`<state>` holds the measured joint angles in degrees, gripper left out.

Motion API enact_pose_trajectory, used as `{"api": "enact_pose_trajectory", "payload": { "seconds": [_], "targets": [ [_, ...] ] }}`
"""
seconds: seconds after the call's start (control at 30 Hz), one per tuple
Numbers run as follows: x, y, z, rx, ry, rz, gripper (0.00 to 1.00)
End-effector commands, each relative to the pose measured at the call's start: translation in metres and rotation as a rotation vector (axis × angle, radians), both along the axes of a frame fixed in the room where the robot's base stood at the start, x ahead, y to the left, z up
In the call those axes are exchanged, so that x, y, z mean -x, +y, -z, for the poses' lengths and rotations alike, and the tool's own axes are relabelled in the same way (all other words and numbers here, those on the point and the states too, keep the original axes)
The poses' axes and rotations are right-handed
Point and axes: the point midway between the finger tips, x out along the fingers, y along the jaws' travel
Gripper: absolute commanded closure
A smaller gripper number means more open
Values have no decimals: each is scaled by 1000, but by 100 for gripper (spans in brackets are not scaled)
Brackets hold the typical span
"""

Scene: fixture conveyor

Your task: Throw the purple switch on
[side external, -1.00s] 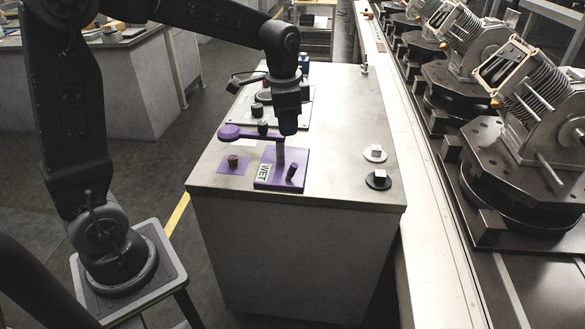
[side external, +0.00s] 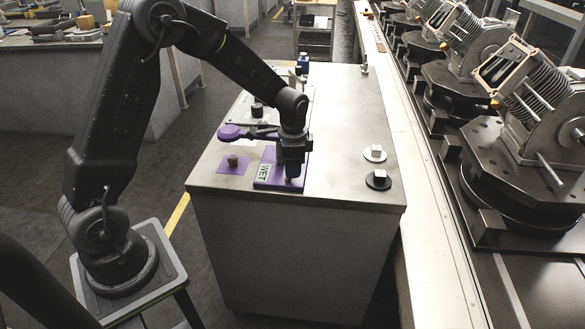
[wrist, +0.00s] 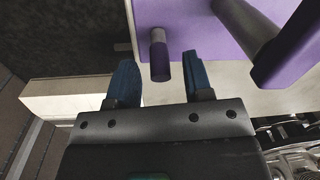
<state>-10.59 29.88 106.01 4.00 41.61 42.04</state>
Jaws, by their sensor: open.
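The purple switch plate (side external: 268,172) with a white "WET" label lies on the grey cabinet top, and it also shows in the wrist view (wrist: 187,18). A short dark purple lever (wrist: 159,55) stands up from it. My gripper (side external: 291,173) is down over the right part of the plate and hides the lever in the side view. In the wrist view my gripper (wrist: 159,72) is open, its blue fingertips on either side of the lever.
A post with a purple crank arm (side external: 232,132) stands beside the lever, close to my gripper. A small knob on a purple pad (side external: 233,162) sits left of the plate. White (side external: 375,154) and black (side external: 378,180) round bases with pale cubes are at right, beside the conveyor.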

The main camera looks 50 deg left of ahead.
Motion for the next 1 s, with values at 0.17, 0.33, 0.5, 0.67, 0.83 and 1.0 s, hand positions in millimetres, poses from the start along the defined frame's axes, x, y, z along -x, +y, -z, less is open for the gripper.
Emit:
{"api": "enact_pose_trajectory", "payload": {
  "seconds": [0.17,0.33,0.5,0.67,0.83,1.0],
  "targets": [
    [-1,1,15,0,0,-1,54],
    [-1,1,18,-1,-1,-1,54],
    [-1,1,18,-1,-1,-1,55],
    [-1,1,18,0,-1,-1,70],
    [-1,1,18,0,-1,-1,86],
    [-1,1,18,0,-1,-1,100]
  ]
}}
